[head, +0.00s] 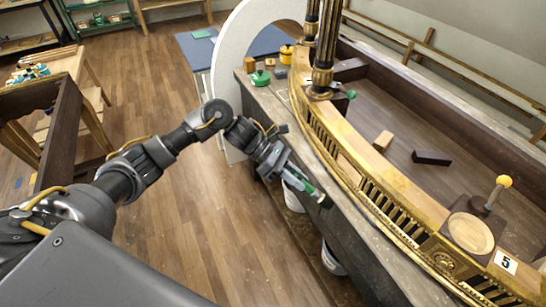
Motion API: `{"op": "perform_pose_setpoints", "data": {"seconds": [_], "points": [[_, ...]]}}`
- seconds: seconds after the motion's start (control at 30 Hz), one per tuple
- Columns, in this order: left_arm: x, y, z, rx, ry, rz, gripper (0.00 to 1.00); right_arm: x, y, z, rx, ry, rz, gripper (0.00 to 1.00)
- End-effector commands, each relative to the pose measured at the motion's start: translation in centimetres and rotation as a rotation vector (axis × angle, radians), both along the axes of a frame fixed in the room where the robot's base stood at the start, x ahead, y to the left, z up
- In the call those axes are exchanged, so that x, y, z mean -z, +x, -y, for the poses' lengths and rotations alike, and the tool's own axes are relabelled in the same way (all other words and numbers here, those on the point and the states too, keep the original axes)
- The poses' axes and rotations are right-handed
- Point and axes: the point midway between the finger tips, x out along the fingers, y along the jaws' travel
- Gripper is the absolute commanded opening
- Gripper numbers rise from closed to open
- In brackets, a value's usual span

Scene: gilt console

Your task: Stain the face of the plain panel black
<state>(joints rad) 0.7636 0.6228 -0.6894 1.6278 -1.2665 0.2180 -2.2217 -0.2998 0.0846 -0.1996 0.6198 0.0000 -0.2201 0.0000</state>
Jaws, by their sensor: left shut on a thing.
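My left gripper (284,172) is shut on a slim green-and-white tool (306,187) with a dark tip, perhaps a brush or pen. The tool points right and down toward the gilt console (405,190). A plain, pale stretch in the console's pierced gilt front, which looks like the plain panel (349,173), lies a little right of and above the tool tip. No black shows on it. The tip appears to be over the grey bench edge, apart from the panel, though depth is hard to judge. My right gripper is not in view.
Dark gilded columns (325,60) rise at the back.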

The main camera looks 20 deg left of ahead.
Motion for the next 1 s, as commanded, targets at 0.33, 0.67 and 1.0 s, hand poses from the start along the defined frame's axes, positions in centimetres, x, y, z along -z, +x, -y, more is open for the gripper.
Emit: {"op": "perform_pose_setpoints", "data": {"seconds": [0.33,0.67,1.0], "points": [[-0.5,3.2,-7.4,-0.353,-0.218,0.029,0.00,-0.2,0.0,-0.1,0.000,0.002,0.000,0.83],[-0.6,3.7,-8.3,-0.388,-0.241,0.042,0.00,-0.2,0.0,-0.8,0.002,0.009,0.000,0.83],[-0.7,6.1,-6.2,-0.386,-0.242,0.041,0.00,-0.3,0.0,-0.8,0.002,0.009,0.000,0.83]]}}
